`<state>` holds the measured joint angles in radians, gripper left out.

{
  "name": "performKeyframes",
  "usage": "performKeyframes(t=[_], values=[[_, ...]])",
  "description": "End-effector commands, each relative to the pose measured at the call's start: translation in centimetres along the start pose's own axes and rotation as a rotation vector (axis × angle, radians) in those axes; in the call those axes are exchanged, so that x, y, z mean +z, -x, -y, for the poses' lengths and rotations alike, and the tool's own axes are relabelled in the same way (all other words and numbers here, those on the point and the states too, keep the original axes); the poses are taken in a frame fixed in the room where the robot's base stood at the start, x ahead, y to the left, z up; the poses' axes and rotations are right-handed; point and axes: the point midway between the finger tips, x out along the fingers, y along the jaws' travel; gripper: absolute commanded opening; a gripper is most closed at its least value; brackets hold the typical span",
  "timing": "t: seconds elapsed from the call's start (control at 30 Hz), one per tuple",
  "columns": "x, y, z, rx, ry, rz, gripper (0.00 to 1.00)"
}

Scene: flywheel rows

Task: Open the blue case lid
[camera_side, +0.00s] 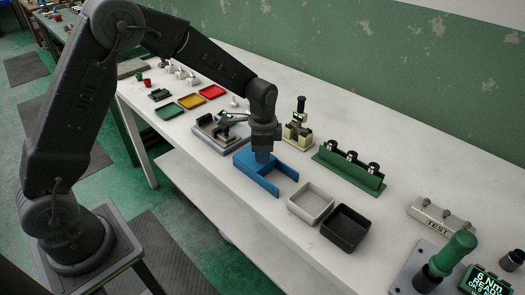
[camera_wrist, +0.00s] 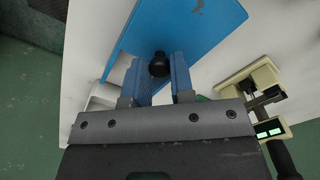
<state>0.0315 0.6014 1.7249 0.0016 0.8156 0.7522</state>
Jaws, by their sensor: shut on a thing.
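The blue case (camera_side: 258,178) sits on the white bench in the side view, below my gripper (camera_side: 263,155). Its left part has a flat blue top, and two blue side walls run out to the right with an open gap between them. In the wrist view a flat blue panel (camera_wrist: 185,30) fills the top, with a black knob (camera_wrist: 158,64) at its lower edge. My gripper (camera_wrist: 160,74) has its fingers on either side of this knob and is shut on it. The fingers and wrist hide part of the case.
A white tray (camera_side: 311,202) and a black tray (camera_side: 345,229) stand right of the case. A grey fixture (camera_side: 220,130) is close at its left, and a cream device (camera_side: 298,132) stands behind. A green rack (camera_side: 349,170) is farther right.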

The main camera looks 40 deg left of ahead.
Motion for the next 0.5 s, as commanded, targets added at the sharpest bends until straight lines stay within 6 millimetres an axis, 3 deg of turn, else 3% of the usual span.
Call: performKeyframes(t=[0.17,0.5], values=[[-0.2,0.1,-0.2,-0.001,-0.001,-0.001,0.00],[-4.9,0.0,-4.7,-0.001,-0.005,-0.003,0.00]])
